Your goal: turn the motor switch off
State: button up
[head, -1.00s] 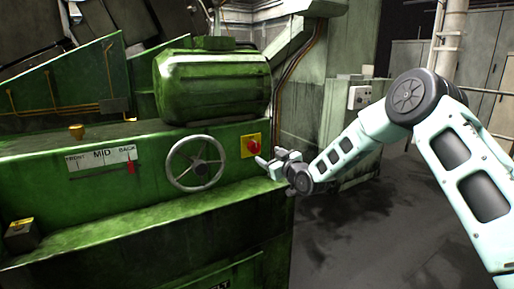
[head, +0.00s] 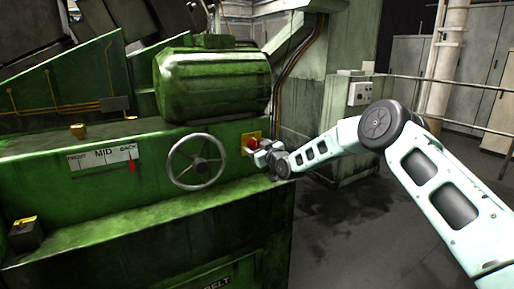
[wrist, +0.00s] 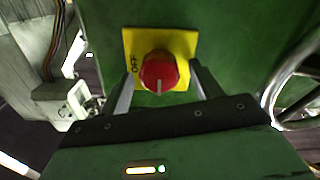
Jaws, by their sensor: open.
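The motor switch is a red rotary knob (wrist: 158,72) on a yellow plate (wrist: 187,42) fixed to the green machine front. In the wrist view the plate carries the word OFF at its left, and the knob's pale mark points down toward my gripper. My gripper (wrist: 160,88) is open, with one finger at each side of the knob's lower part; I cannot tell whether they touch it. In the head view my gripper (head: 257,150) is in front of the yellow plate (head: 252,136) and covers part of the red knob (head: 251,143).
A spoked handwheel (head: 196,162) stands just left of the switch; its rim also shows at the right in the wrist view (wrist: 274,95). A green motor (head: 213,87) sits above. A ledge (head: 130,230) runs below. A grey control box (head: 360,94) is to the right.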

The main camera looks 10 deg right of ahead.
jog(key=c, duration=1)
jog(key=shift+m+b, duration=0.3)
jog(key=shift+b, duration=0.25)
jog(key=m+b, duration=0.2)
jog(key=b, duration=0.1)
jog(key=shift+f+m, duration=0.2)
jog(key=shift+m, duration=0.2)
jog(key=m+b, duration=0.4)
jog(key=m, duration=0.1)
jog(key=shift+d+b, duration=0.15)
jog(key=shift+b, duration=0.25)
jog(key=m+b, duration=0.3)
jog(key=m, duration=0.2)
jog(key=shift+m+b, duration=1.55)
jog(key=shift+m, duration=0.75)
jog(key=shift+r, duration=0.1)
